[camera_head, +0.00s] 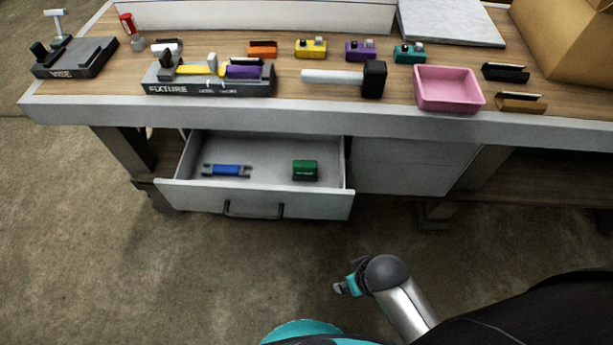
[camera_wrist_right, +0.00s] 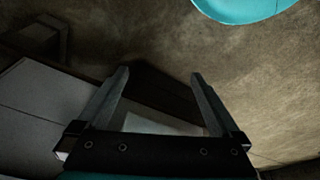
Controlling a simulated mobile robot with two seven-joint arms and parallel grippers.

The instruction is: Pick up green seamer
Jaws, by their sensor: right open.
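A green block-shaped tool, which looks like the green seamer (camera_head: 305,170), lies in the right part of the open drawer (camera_head: 270,203) under the workbench. My right gripper (camera_head: 341,288) is over the floor in front of the drawer, below and right of the green tool in the head view, and apart from it. In the right wrist view its two fingers (camera_wrist_right: 159,78) are spread with nothing held between them; the green tool does not show there. My left gripper is not in view.
A blue-and-grey tool (camera_head: 227,170) lies left in the drawer. The bench top (camera_head: 330,110) holds a grey fixture (camera_head: 205,88), a black-headed mallet (camera_head: 374,80), a pink tray (camera_head: 448,90), a vise (camera_head: 75,62) and several small coloured tools. The floor before the drawer is clear.

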